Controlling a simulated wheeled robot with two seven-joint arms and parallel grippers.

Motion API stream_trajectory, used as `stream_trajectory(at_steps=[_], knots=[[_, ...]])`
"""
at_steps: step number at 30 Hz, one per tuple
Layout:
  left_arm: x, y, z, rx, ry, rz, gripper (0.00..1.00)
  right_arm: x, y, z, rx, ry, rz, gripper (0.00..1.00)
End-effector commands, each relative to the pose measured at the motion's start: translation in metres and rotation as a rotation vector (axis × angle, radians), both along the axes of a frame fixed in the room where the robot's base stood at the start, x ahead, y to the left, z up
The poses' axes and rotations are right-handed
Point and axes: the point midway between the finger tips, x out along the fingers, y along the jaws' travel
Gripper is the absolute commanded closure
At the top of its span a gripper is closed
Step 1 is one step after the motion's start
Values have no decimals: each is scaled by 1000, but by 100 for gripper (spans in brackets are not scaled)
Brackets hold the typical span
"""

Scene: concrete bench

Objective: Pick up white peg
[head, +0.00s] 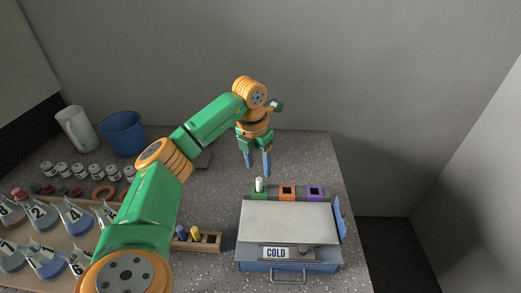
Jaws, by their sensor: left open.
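The white peg (259,184) stands upright in the green socket (259,194) behind the cold box. My left gripper (258,172) points down with its two blue fingers apart, open and empty. In the picture its fingertips are just above the peg; the exact gap in depth is hard to tell. My right gripper does not show.
The cold box (288,222) stands in front of the orange socket (287,193) and purple socket (315,193). A wooden rack (209,243) holds a blue and a yellow peg. Flasks (41,214), several jars (80,171), a blue bucket (122,134) and a white jug (76,129) stand left.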

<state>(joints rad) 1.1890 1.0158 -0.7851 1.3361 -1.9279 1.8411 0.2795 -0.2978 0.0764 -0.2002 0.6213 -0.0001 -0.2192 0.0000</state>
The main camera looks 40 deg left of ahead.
Motion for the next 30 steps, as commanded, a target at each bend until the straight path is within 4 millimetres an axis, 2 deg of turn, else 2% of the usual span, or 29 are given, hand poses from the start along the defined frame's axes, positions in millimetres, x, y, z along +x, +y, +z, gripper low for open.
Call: stream_trajectory(at_steps=[1, 2, 8, 12, 15, 22, 28, 29, 30], knots=[[0, 0, -9, 0, 0, 0, 41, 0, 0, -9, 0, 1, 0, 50], [0, 0, -11, 0, 0, 0, 41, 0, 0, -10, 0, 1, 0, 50], [3, 1, -33, 0, 3, 1, 41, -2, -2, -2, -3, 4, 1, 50], [7, 4, -61, -2, 5, 0, 41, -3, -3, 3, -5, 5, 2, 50], [9, 4, -74, -1, 2, -1, 41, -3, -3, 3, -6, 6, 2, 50], [9, 4, -77, -1, -1, -2, 41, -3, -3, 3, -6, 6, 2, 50], [9, 4, -77, -1, -1, -2, 95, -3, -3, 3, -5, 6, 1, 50], [9, 4, -77, -1, -1, -2, 100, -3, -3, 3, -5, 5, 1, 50], [9, 4, -77, -1, -1, -2, 100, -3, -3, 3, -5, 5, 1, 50]])
